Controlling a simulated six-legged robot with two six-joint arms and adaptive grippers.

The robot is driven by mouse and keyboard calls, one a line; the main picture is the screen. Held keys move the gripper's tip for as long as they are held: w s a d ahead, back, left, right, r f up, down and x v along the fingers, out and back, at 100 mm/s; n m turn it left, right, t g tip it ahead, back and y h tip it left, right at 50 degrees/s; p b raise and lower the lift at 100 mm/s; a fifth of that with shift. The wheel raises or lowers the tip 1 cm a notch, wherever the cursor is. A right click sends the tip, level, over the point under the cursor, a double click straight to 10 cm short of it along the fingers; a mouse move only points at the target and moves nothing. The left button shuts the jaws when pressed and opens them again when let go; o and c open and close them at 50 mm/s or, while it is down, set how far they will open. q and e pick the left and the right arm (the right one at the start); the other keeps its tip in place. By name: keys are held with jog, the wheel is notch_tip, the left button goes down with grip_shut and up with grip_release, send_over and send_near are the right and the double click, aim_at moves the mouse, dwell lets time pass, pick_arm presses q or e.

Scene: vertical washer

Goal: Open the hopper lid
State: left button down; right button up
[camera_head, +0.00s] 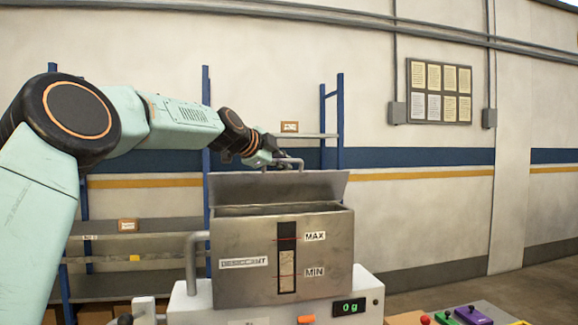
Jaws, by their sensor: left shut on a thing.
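The metal hopper (240,285) stands in the lower middle, with a level window marked MAX and MIN and a label that seems to read DESICCANT. Its lid (320,187) is raised and tilted up at the back, so the hopper's top opening shows as a dark strip below it. A curved handle (291,161) sticks up from the lid's upper edge. My left gripper (272,160) reaches in from the left and is shut on the handle; its fingertips are small and partly hidden. My right gripper is not in view.
The hopper sits on a white base (368,292) with a green display reading 0g. A control panel (470,316) with coloured buttons is at the lower right. Blue-framed shelves (150,225) with small boxes stand behind on the left. A notice board (440,91) hangs on the wall.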

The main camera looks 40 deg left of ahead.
pick_arm(q)
jog(key=shift+r, duration=0.1)
jog(key=shift+w+a, duration=0.1)
dwell(0.3)
jog(key=c, duration=1.4)
grip_release()
jog(key=shift+r, duration=0.1)
notch_tip(320, 180, up, 8)
jog(key=shift+f, duration=0.1)
jog(key=shift+a+r, duration=0.1)
jog(key=shift+r, duration=1)
